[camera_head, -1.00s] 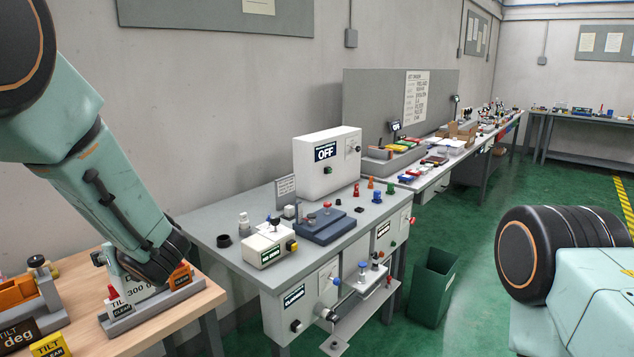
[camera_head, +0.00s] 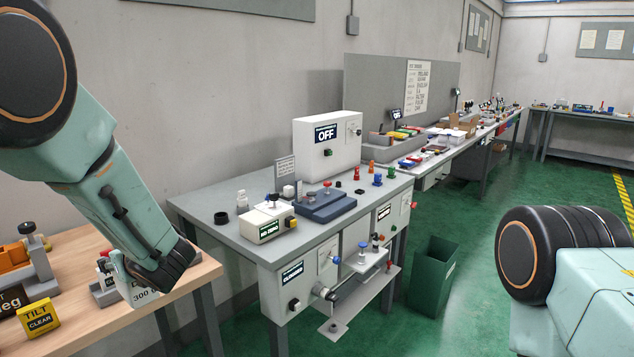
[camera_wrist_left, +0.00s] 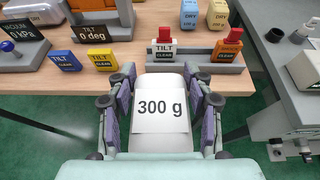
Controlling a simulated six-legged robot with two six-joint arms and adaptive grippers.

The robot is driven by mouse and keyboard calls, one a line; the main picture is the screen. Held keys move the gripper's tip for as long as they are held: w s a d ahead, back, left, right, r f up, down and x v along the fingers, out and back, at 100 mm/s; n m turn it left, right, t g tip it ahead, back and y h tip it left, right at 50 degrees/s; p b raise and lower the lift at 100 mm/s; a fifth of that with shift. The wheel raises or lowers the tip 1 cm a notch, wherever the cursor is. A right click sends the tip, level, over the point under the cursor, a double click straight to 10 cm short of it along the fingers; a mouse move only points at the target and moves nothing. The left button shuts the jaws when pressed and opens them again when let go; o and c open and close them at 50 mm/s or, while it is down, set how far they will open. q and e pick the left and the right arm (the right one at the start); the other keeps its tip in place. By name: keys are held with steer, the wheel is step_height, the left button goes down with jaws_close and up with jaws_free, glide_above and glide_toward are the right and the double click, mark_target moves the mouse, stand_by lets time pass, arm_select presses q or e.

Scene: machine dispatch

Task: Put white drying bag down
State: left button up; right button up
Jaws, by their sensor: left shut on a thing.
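The white bag with a "300 g" label (camera_wrist_left: 160,110) is held between the fingers of my left gripper (camera_wrist_left: 162,95) in the left wrist view. In the head view the bag (camera_head: 141,294) shows partly below my left gripper (camera_head: 135,272), near the front edge of the wooden table (camera_head: 120,318). The fingers press on the bag's two sides. In the wrist view it appears in front of the table's edge; I cannot tell its height. My right gripper is out of view.
Two "DRY" items (camera_wrist_left: 189,15) stand behind. A grey bench (camera_head: 225,235) and a green bin (camera_head: 433,275) are to the right.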

arm_select(q)
step_height(320, 180, down, 16)
steer(key=s+b, duration=0.1)
steer(key=b, duration=0.9)
steer(key=s+f+n+g+y, duration=0.1)
steer(key=s+f+n+g, duration=0.45)
steer(key=s, duration=0.35)
steer(key=s+f+n+g+y, duration=0.2)
steer(key=s+f+n+g, duration=0.4)
steer(key=s, duration=0.4)
steer(key=s+d+f+n+g+h, duration=0.1)
steer(key=s+d+n+g+h, duration=0.9)
steer(key=d+n+h, duration=0.5)
steer(key=w+d+r+n+t+h, duration=0.45)
steer(key=d+n+t+h, duration=0.25)
steer(key=n+t+h, duration=0.45)
steer(key=w+a+r+n+t+y, duration=0.2)
steer(key=w+r+n+t, duration=0.3)
steer(key=n, duration=0.8)
steer(key=w+t, duration=0.2)
steer(key=t, duration=0.2)
steer(key=shift+a+t, duration=0.3)
